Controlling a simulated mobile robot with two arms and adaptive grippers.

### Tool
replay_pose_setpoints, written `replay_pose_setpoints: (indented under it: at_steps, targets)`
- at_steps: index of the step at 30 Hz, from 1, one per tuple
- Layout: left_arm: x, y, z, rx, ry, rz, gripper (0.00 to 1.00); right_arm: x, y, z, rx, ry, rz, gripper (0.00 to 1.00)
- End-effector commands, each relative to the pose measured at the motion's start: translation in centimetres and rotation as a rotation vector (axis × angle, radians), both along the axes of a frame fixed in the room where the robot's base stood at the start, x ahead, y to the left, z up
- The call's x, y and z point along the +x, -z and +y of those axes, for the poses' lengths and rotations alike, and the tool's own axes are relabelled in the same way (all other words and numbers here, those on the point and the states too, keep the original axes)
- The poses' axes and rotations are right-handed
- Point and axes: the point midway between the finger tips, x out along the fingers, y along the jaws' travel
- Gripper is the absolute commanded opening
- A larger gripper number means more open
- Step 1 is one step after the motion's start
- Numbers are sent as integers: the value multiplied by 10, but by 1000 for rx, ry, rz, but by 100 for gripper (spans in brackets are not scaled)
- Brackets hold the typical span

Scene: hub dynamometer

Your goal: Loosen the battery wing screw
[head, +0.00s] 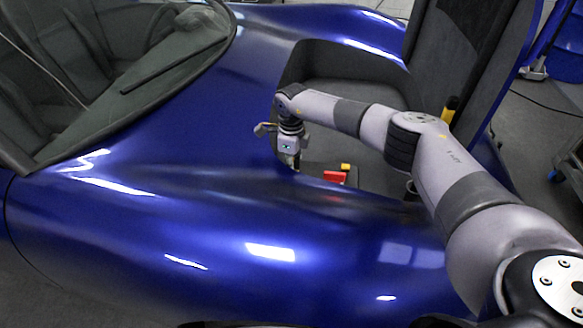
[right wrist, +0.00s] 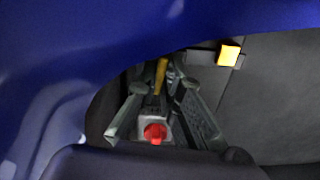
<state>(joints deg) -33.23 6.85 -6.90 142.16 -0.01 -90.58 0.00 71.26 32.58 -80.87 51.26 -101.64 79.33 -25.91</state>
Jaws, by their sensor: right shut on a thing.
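My right gripper (head: 293,160) reaches down into the open bay at the front of the blue car. In the right wrist view its fingers (right wrist: 162,105) frame a red knob (right wrist: 155,133) on a pale block, which looks like the battery wing screw. The gripper is shut on it; the exact contact is hard to see. A narrow yellow strip (right wrist: 161,76) shows farther along between the fingers. In the head view the gripper's tips are partly hidden by the bay edge, and the screw cannot be made out. My left gripper is not in view.
A red block (head: 335,177) and a small yellow block (head: 345,166) sit in the bay, right of the gripper. The blue body (head: 180,215) rims the bay closely. A raised dark panel (head: 462,50) stands behind my right arm. The windshield (head: 130,75) is at left.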

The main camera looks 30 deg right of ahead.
Motion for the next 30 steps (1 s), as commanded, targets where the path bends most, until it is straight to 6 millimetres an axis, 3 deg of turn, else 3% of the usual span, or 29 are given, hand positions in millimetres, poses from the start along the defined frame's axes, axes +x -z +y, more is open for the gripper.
replay_pose_setpoints:
  at_steps: [14, 30]
  targets:
    - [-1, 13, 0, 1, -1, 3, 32, 1, 0, 0, -1, -453, -3, 0]
    - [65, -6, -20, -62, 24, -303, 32, 1, 0, 0, 0, -965, -4, 0]
